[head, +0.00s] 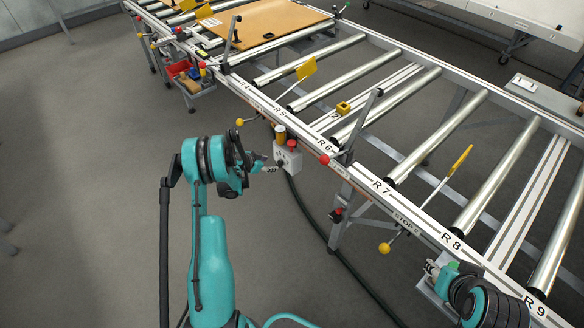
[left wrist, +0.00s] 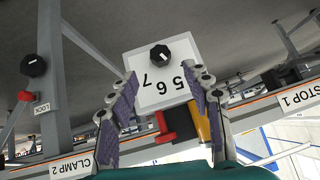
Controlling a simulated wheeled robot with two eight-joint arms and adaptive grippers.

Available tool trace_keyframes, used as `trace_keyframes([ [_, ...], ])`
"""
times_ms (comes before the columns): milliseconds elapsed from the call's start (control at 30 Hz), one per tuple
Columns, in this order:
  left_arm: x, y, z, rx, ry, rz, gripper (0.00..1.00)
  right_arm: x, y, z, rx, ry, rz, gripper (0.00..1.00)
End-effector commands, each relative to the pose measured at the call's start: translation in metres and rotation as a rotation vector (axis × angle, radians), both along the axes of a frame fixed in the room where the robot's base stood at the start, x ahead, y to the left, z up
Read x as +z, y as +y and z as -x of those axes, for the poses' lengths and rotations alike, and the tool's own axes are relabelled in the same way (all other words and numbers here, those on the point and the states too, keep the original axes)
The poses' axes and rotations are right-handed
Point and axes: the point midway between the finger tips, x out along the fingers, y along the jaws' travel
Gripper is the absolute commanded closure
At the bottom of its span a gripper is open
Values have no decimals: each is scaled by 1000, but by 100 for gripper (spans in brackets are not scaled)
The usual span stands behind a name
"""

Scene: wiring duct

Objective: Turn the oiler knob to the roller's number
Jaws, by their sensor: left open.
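The oiler box (head: 290,160) is a pale box hanging on the conveyor's side rail, below the R5 and R6 labels. In the left wrist view its face (left wrist: 180,92) shows upside-down numbers 5, 6 and 7 beside a round black knob (left wrist: 160,55). The knob has a small white mark; which number it points to is hard to tell. My left gripper (head: 264,163) is just left of the box. Its fingers (left wrist: 165,88) are open and empty, spread in front of the face, with the knob beyond the tips. My right gripper (head: 434,270) is by the rail below R8; its jaw state is unclear.
Metal rollers (head: 328,70) run across the conveyor, with labels R4 to R9 along the rail. A yellow cube (head: 343,108) sits among them near R6.

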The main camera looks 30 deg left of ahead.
Motion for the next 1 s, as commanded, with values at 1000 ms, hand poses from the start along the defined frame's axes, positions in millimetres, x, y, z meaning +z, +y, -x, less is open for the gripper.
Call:
trace_keyframes([
  [1000,-54,-8,-53,-25,-12,-25,66,-29,0,0,0,0,0,60],
])
